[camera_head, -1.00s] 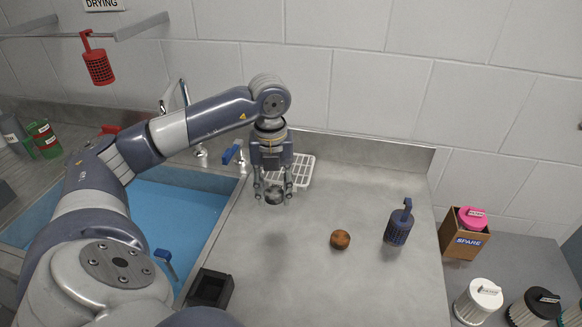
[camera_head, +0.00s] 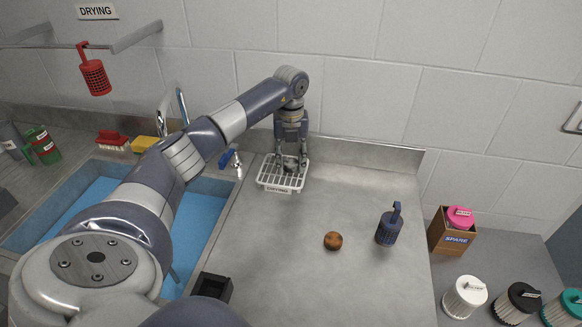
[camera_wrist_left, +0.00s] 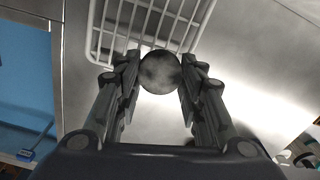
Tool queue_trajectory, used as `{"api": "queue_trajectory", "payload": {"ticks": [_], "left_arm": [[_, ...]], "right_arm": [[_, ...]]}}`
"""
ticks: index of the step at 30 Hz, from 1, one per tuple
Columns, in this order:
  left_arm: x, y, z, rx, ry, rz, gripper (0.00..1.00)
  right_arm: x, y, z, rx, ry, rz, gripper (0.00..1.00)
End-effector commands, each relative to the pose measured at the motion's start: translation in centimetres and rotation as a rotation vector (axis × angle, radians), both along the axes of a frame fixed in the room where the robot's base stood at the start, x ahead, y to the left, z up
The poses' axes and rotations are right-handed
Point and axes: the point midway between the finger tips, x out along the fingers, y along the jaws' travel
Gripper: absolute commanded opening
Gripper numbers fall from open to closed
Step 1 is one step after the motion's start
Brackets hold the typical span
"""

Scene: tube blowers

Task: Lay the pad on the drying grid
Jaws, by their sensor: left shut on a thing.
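The pad (camera_wrist_left: 160,73) is a round dark grey disc. My left gripper (camera_head: 291,164) is shut on it, with one finger on each side in the left wrist view. In the head view the pad shows as a small dark shape between the fingers (camera_head: 291,164). The drying grid (camera_head: 272,183) is a white wire rack with a label on its front, on the counter near the back wall. The gripper and pad are over the grid; whether the pad touches it I cannot tell. My right gripper is not in view.
A blue-floored sink (camera_head: 80,205) lies left of the grid, with a tap (camera_head: 228,158) beside it. A brown round thing (camera_head: 333,241) and a blue cage-like holder (camera_head: 389,229) stand on the counter to the right.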

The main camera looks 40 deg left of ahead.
Motion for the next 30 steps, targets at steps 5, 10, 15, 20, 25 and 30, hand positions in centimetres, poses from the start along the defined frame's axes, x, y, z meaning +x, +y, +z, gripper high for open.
{"api": "queue_trajectory", "payload": {"ticks": [5, 10, 15, 20, 25, 30], "left_arm": [[0.2, 0.1, -0.5, 0.001, 0.004, 0.001, 0.27], [0.1, 0.1, -2.7, 0.000, 0.006, 0.000, 0.27], [0.3, 0.1, -3.6, 0.001, 0.001, 0.000, 0.27], [0.2, 0.1, -3.7, 0.001, 0.001, 0.000, 0.27], [0.2, 0.1, -3.9, 0.001, 0.001, 0.000, 0.49], [0.2, 0.1, -3.9, 0.001, 0.001, 0.001, 0.56]], "right_arm": [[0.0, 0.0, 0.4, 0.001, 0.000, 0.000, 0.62], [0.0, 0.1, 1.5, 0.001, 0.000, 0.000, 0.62], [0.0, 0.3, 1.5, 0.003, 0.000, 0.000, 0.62], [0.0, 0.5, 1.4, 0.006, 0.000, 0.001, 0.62], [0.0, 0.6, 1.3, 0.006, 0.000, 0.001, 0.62], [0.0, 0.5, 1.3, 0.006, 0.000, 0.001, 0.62]]}}
